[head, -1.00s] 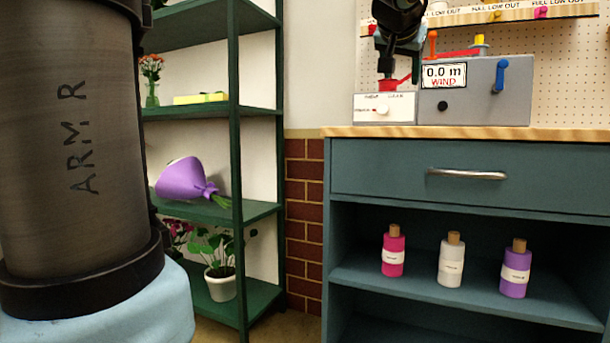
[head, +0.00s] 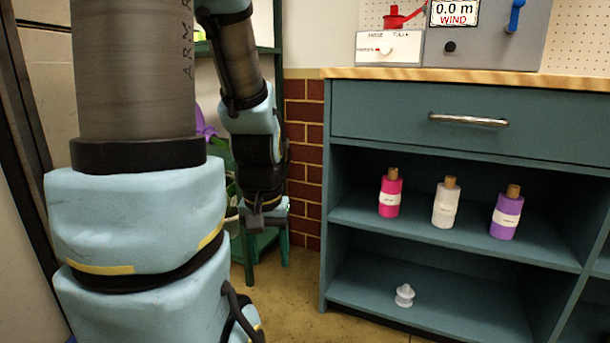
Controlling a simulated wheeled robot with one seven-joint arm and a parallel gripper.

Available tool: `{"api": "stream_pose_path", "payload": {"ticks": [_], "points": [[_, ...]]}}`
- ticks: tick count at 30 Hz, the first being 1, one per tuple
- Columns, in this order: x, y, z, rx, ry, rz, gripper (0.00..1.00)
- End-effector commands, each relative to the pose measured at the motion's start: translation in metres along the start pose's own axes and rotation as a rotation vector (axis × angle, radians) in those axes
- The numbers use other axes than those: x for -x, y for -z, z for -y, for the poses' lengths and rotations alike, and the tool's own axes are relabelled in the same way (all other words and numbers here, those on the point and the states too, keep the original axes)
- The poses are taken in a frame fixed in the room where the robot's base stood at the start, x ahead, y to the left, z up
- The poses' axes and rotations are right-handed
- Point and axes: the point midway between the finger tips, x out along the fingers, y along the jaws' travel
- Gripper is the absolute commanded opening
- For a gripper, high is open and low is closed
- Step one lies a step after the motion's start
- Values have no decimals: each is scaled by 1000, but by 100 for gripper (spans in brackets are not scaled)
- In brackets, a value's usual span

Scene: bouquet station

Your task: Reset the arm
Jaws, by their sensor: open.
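My arm is folded in at the left of the head view. My gripper (head: 263,214) hangs low at the end of it, in front of the green shelf and left of the blue-grey cabinet. It is open and nothing shows in it. Its fingertips are small and dark here, and partly hard to make out. It is apart from the cabinet and its worktop.
The cabinet (head: 420,88) stands at the right. Pink (head: 391,195), white (head: 446,204) and purple (head: 507,214) bottles stand on its upper shelf. A small white piece (head: 404,295) is below. A wind machine (head: 485,38) sits on top. My arm hides much of the green shelf (head: 268,50).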

Motion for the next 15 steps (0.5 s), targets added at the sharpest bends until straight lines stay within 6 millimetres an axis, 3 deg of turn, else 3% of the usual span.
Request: {"api": "stream_pose_path", "payload": {"ticks": [1, 8, 15], "points": [[26, 6, -1, -4, 0, -7, 59], [81, 14, -2, -5, 0, -9, 59], [154, 24, -2, -6, 1, -10, 59]]}}
